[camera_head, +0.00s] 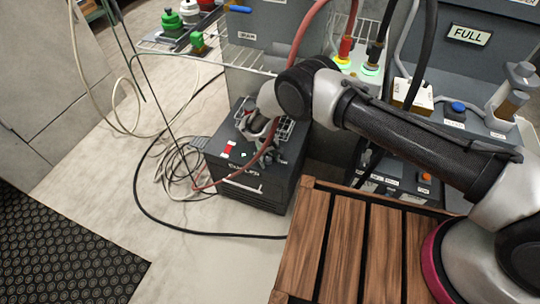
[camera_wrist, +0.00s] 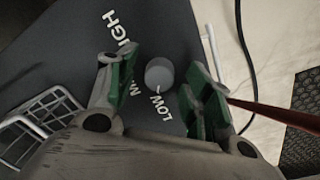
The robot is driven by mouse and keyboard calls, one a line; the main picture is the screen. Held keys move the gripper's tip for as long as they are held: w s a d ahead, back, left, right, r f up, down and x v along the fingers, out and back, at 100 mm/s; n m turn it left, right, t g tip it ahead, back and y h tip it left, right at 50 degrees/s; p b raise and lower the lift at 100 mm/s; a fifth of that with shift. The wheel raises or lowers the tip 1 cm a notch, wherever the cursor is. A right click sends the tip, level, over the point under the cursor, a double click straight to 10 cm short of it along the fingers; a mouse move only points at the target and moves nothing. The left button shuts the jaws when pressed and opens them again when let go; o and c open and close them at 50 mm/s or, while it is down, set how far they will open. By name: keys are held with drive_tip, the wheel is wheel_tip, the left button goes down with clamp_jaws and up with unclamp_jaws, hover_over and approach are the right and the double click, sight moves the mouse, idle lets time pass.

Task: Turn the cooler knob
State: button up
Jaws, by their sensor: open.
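The cooler (camera_head: 240,190) is a dark grey box on the floor, in the middle of the head view. Its knob (camera_wrist: 159,75) is a small grey cylinder on the dark top panel in the wrist view. White letters HIGH, a partly hidden M word and LOW curve around it, and a short light mark shows on the knob's lower edge near LOW. My gripper (camera_wrist: 162,63) is open, with its green-padded fingers on either side of the knob and a gap visible on both sides. In the head view my gripper (camera_head: 260,138) is over the cooler's top and the knob is hidden.
A red hose (camera_head: 265,150) passes by my gripper and crosses the wrist view at right. A wire basket (camera_wrist: 35,118) lies at left there. Coiled cables (camera_head: 178,165) are on the floor. A wooden slatted platform (camera_head: 335,240) stands at front, and a wire shelf (camera_head: 240,57) behind.

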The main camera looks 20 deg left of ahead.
drive_tip(key=shift+c, duration=0.4)
drive_tip(key=c, duration=1)
drive_tip(key=shift+m, duration=0.4)
drive_tip(key=m, duration=0.5)
drive_tip(key=shift+m, duration=0.3)
drive_tip(key=m, duration=0.5)
drive_tip(key=shift+g, duration=0.3)
drive_tip(key=shift+m, duration=0.3)
drive_tip(key=o, duration=1.1)
